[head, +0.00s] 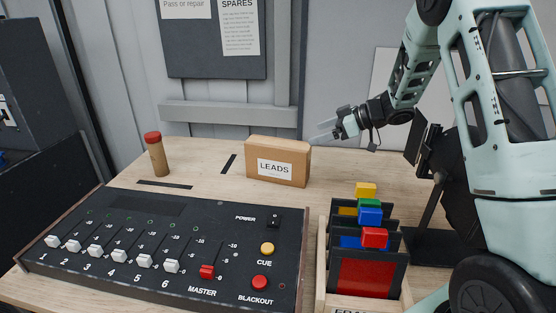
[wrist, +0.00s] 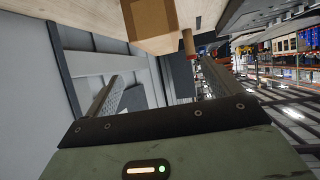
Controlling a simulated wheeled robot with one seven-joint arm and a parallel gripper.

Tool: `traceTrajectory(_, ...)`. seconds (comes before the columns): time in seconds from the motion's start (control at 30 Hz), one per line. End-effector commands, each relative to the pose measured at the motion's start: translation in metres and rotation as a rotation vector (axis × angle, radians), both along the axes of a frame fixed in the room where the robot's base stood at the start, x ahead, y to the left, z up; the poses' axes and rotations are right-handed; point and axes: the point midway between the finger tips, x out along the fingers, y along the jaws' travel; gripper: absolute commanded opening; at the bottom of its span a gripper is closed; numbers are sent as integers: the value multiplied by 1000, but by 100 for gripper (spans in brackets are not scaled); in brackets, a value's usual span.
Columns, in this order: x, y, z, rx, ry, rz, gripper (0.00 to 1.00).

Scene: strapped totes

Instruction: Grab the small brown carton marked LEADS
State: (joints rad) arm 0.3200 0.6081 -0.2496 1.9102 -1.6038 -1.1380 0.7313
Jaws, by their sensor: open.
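The small brown carton (head: 277,160) with a white LEADS label stands upright on the wooden table, toward the back, in the head view. In the wrist view the carton (wrist: 150,22) shows at the top, beyond the fingertips. My gripper (head: 326,131) is up and to the right of the carton in the head view, apart from it. In the wrist view its two fingers (wrist: 158,85) are spread with nothing between them. The carton's far sides are hidden in the head view.
A brown jar with a red lid (head: 157,155) stands left of the carton. A black control desk (head: 160,245) with sliders fills the front left. A wooden rack (head: 322,270) of coloured, tabbed dividers is at front right. Black tape strips lie near the jar. A grey ledge (head: 230,114) runs behind.

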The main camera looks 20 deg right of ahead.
Motion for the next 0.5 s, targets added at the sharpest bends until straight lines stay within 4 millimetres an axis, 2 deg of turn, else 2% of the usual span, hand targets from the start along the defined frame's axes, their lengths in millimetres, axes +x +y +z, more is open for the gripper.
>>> traceTrajectory(0.23, 32, 33, -24, 0, 1, 2, 90)
traceTrajectory(0.5, 49, 48, -36, -2, -2, 0, 90)
